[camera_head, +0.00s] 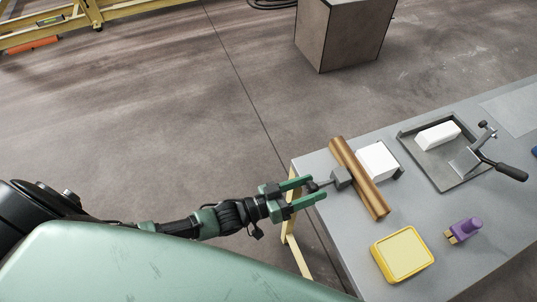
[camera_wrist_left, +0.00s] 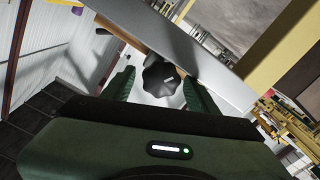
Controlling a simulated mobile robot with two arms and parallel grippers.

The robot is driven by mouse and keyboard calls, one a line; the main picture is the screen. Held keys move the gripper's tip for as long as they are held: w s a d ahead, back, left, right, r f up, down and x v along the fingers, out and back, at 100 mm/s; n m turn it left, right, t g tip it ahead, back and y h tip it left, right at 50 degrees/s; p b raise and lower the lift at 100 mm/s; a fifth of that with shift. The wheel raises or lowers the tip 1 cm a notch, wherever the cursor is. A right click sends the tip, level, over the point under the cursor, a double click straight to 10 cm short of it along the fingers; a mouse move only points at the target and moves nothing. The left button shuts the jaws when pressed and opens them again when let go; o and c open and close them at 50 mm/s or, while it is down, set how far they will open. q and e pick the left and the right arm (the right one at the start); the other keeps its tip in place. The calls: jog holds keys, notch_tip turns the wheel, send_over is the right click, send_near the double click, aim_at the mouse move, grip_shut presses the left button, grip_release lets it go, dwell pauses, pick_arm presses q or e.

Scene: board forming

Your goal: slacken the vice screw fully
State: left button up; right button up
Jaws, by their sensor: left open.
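The vice's black lobed screw knob (camera_wrist_left: 161,80) shows in the left wrist view between my finger tips. In the head view the knob (camera_head: 312,186) sits off the table's left edge, with a thin screw running to a dark grey vice jaw (camera_head: 341,178). A brown bar (camera_head: 358,175) lies between this jaw and a white block (camera_head: 377,161). My left gripper (camera_head: 315,188) is open, with one finger on each side of the knob. I cannot tell whether the fingers touch it. My right gripper is not in view.
The grey table (camera_head: 318,163) carries a yellow-rimmed pad (camera_head: 402,254), a purple-handled tool (camera_head: 465,230) and a dark tray (camera_head: 456,175) with a white block (camera_head: 438,136) and a black-handled lever tool (camera_head: 483,155). A box-shaped block (camera_head: 343,35) stands on the floor beyond.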

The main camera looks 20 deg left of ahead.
pick_arm(q)
jog(key=m, duration=0.3)
jog(key=shift+f, duration=0.1)
jog(key=shift+s+m+b, duration=0.1)
jog(key=shift+m+b, duration=0.3)
jog(key=shift+m, duration=0.8)
jog(key=shift+s+a+f+m, duration=0.1)
jog(key=shift+s+m, duration=0.1)
jog(key=shift+m, duration=0.7)
jog(key=b+v, duration=0.1)
jog(key=v, duration=0.6)
jog(key=a+f+n+g+y+b, duration=0.1)
jog(key=a+f+y, duration=0.3)
jog(key=f, duration=0.8)
jog(key=a+f+n+g+y+b, duration=0.1)
jog(key=a+f+n+y, duration=0.2)
jog(key=a+f, duration=0.4)
jog(key=shift+s+f+n+y+b, duration=0.45)
jog(key=shift+f+y, duration=0.25)
jog(key=shift+f, duration=2.1)
jog(key=shift+a, duration=0.1)
